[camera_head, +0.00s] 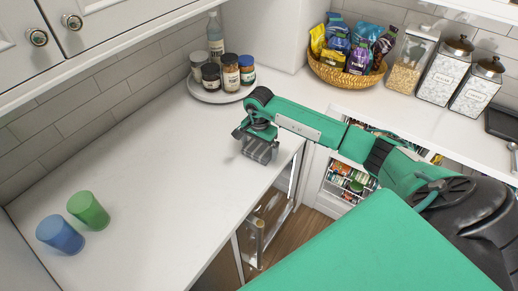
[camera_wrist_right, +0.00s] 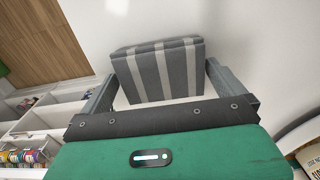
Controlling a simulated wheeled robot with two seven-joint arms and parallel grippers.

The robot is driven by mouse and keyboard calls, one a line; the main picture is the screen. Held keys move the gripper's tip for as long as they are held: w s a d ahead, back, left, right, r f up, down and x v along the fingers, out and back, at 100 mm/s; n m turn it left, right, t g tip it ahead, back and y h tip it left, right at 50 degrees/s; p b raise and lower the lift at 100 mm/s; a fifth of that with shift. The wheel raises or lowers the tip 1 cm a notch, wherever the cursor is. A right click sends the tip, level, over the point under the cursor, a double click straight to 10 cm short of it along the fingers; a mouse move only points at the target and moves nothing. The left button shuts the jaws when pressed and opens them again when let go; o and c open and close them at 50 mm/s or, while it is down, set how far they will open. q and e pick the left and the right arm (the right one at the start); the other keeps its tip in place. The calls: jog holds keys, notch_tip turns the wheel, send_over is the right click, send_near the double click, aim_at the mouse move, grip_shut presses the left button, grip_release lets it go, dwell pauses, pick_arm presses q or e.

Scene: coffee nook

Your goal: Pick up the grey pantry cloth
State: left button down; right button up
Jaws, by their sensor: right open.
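The grey pantry cloth (camera_wrist_right: 158,72) is a folded, block-like bundle with lighter stripes. In the right wrist view it sits between the fingers of my right gripper (camera_wrist_right: 160,80), with a small gap visible at the sides. In the head view the cloth (camera_head: 261,151) lies on the white counter near its front edge, directly below my right gripper (camera_head: 254,138). The right gripper is open and points down at the cloth. It partly hides the cloth's far side in the head view. My left gripper is not in view.
A round tray (camera_head: 205,97) with jars and a bottle stands behind. A wicker basket (camera_head: 343,78) of snack bags and several canisters (camera_head: 447,72) stand on the back counter. A green cup (camera_head: 88,210) and a blue cup (camera_head: 60,235) stand left. The counter between is clear.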

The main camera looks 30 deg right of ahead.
aim_at(259, 148)
jog(key=c, duration=0.7)
notch_tip(259, 148, up, 20)
jog(key=b, duration=0.5)
jog(key=shift+b, duration=0.35)
